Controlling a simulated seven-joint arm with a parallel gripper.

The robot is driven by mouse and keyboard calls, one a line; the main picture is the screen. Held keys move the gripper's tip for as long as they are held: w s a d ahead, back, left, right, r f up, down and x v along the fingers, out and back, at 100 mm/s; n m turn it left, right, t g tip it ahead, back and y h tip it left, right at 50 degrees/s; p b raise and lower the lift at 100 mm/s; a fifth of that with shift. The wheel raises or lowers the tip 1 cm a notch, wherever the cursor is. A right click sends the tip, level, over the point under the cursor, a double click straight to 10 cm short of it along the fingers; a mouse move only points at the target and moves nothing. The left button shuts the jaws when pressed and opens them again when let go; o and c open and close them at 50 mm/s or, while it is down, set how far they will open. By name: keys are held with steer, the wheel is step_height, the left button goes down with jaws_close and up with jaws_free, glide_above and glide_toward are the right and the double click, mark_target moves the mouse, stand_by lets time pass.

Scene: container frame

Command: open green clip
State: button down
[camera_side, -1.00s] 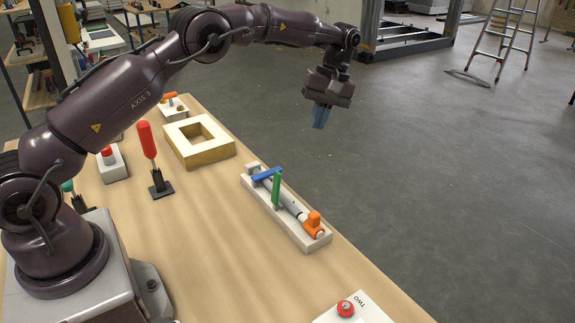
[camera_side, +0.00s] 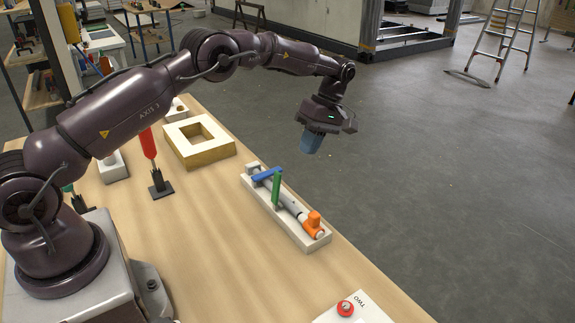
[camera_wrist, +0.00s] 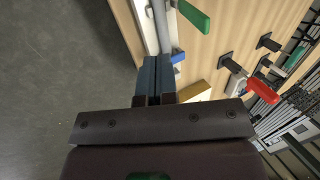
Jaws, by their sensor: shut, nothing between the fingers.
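The green clip (camera_side: 276,189) stands upright on a grey-white pipe in a pale tray (camera_side: 287,224) on the table. It also shows in the wrist view as a green lever (camera_wrist: 193,16) at the top. A blue clip (camera_side: 267,173) lies across the pipe on one side of it, and an orange clip (camera_side: 313,224) sits at the pipe's other end. My gripper (camera_side: 311,144) is shut and empty, in the air above and beyond the tray in the side view. Its blue fingers (camera_wrist: 154,75) meet in the wrist view. It touches nothing.
A wooden block with a square opening (camera_side: 199,142) is behind the tray. A red-handled lever (camera_side: 149,145) stands to the left. A red button on a white box (camera_side: 345,308) is at the front. The table's middle is bare wood.

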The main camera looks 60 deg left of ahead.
mark_target(278, 172)
steer(key=shift+s+f, duration=0.6)
steer(key=shift+s, duration=0.4)
steer(key=shift+s+f, duration=0.6)
steer(key=shift+s, duration=0.35)
steer(key=shift+s+f, duration=0.6)
steer(key=shift+s, duration=0.4)
steer(key=shift+r, duration=0.1)
steer(key=shift+s+r+t, duration=0.25)
steer(key=shift+s+t, duration=0.45)
steer(key=shift+s, duration=0.5)
steer(key=shift+w+f, duration=0.1)
steer(key=shift+w, duration=0.05)
